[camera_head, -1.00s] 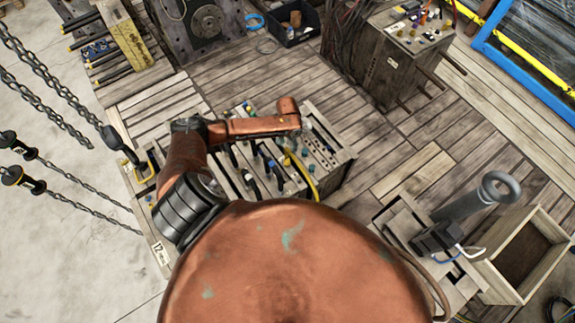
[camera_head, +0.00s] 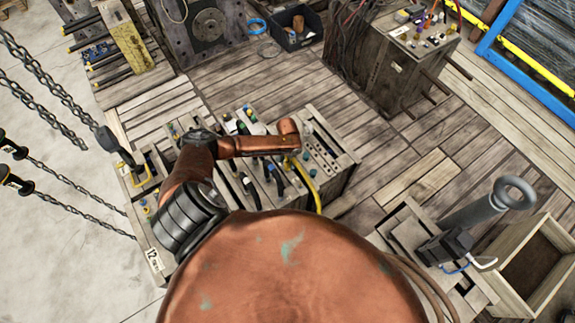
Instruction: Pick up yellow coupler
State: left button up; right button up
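A curved yellow piece (camera_head: 313,187), which may be the yellow coupler, hangs at the right side of the wooden control bench (camera_head: 335,162). Its upper end is hidden under the end of my copper-coloured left arm. My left gripper (camera_head: 293,157) points down below that arm end, right at the upper part of the yellow piece. The arm hides most of its fingers, so I cannot tell whether it is open or shut, or whether it touches the piece. My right gripper is not in view.
Several levers and coloured knobs (camera_head: 245,127) crowd the bench near the arm. Chains (camera_head: 47,93) hang at the left. A grey post with a ring (camera_head: 488,208) and an open wooden box (camera_head: 540,262) stand at the right. The plank floor (camera_head: 440,125) beyond the bench is partly clear.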

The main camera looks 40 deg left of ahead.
pick_arm(q)
jog(key=shift+f, duration=0.35)
jog(key=shift+c, duration=0.3)
grip_shut()
